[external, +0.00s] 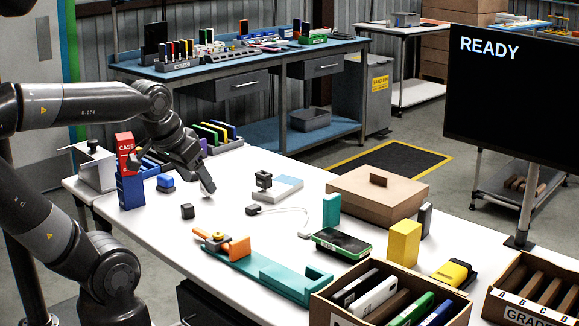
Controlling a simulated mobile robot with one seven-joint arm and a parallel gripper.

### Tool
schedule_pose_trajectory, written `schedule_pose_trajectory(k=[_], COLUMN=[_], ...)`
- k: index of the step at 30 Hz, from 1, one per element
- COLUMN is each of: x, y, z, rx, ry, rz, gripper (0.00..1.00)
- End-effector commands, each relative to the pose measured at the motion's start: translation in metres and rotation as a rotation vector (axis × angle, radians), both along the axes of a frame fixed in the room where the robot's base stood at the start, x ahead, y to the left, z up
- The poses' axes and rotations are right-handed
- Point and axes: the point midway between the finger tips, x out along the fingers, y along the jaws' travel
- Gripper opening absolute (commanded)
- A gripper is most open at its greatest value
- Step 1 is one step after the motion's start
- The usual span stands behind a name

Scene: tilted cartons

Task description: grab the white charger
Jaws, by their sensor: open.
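My gripper (207,188) hangs over the left part of the white table, pointing down, with nothing visible between its fingers. The gap between the fingers is hard to make out. No plainly white charger block stands out. A small dark plug-like block (253,210) with a thin white cable (295,212) lies on the table to the right of my gripper. A white slab-like item (376,298) stands tilted in the open carton (325,313) at the front; I cannot tell what it is. My gripper is well apart from both.
A small black cube (187,211) lies just below my gripper. Red and blue cases (130,190) stand to its left. A teal fixture (270,275), green device (342,243), yellow block (404,242) and brown lidded box (377,193) crowd the right side. A second carton (520,308) is at the right edge.

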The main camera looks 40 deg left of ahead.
Motion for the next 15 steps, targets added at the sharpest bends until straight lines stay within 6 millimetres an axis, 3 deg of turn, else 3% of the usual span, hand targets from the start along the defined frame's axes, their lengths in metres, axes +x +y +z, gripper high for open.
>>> schedule_pose_trajectory(k=[8, 11, 15], x=[0.005, 0.019, 0.054], y=[0.002, 0.008, 0.025], z=[0.003, 0.009, 0.020], rx=[0.004, 0.013, 0.035], ry=[0.005, 0.022, 0.061], rz=[0.000, -0.002, -0.011], gripper=[0.67, 0.67, 0.67])
